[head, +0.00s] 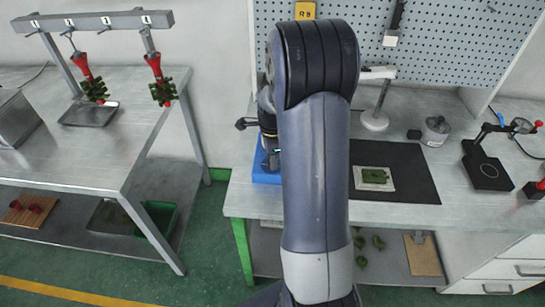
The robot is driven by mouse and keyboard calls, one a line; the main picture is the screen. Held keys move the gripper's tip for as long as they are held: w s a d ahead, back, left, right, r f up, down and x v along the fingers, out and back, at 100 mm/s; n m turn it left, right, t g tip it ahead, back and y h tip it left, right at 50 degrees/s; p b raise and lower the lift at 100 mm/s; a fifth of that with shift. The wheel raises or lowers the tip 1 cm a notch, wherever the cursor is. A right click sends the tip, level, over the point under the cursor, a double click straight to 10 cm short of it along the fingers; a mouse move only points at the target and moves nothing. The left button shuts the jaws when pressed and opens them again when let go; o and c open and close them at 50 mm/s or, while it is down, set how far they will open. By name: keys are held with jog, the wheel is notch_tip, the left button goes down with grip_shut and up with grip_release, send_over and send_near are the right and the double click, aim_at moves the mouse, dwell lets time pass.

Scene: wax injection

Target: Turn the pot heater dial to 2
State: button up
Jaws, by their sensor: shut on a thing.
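The pot heater (262,178) is a blue unit at the left end of the right-hand bench, mostly covered by my arm. A dark handle-like part (243,124) sticks out to the left above it. My gripper (273,158) points down at the front of the heater, partly behind my arm link. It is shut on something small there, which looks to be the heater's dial. The jaws' contact, the dial's marks and its setting are hidden or too small to read.
A black mat (415,185) with a green piece on a white block (373,179) lies right of my arm. A white stand (375,120), a grey pot (435,131) and a black-based device (487,172) stand farther right. A rack (95,21) with red-and-green pieces stands left.

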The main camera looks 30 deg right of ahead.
dwell(0.4)
jog(key=o, duration=1)
jog(key=shift+c, duration=0.2)
notch_tip(320, 180, up, 11)
jog(key=shift+f, duration=0.2)
notch_tip(320, 180, down, 11)
jog(key=shift+r, duration=0.15)
